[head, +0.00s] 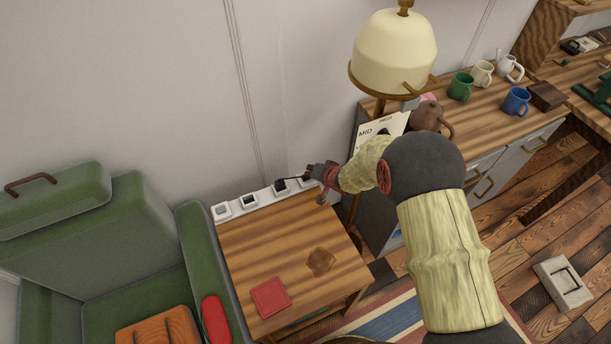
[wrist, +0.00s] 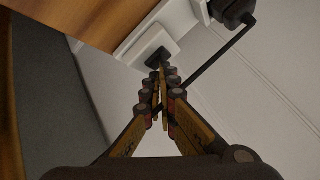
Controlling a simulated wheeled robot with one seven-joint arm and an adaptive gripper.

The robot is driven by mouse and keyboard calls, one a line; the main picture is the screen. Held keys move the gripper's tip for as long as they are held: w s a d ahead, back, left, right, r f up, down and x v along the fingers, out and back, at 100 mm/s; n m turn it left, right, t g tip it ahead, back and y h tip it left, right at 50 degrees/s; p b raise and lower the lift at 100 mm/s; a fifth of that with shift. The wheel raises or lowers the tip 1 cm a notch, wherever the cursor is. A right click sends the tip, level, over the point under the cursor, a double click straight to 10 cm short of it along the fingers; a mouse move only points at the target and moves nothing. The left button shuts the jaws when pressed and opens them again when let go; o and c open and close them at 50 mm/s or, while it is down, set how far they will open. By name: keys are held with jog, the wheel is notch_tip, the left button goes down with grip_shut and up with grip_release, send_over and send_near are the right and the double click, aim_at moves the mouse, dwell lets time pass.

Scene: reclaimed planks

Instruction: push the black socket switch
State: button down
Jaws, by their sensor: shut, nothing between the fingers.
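A white power strip (head: 232,210) with several sockets lies along the back edge of the small wooden table. A black switch (wrist: 155,52) on a white plate shows in the wrist view, just beyond my fingertips. My gripper (wrist: 165,78) is shut and empty, its tips pointing at that switch; I cannot tell whether they touch it. In the head view my gripper (head: 314,178) is over the right end of the strip and hides part of it. Black pieces show on the strip, one left of centre (head: 249,200) and one nearer my gripper (head: 280,187).
A dark plug-like block (wrist: 232,10) with a thin black rod or cord passes close to my fingers. A lamp (head: 395,50) stands behind my arm. A green armchair (head: 140,235) is left of the table (head: 265,245), which bears a red square (head: 271,297).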

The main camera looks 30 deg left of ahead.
jog(key=shift+r, duration=0.1)
dwell(0.3)
jog(key=shift+r+p, duration=0.35)
jog(key=shift+p, duration=0.5)
notch_tip(320, 180, up, 6)
jog(key=p, duration=0.7)
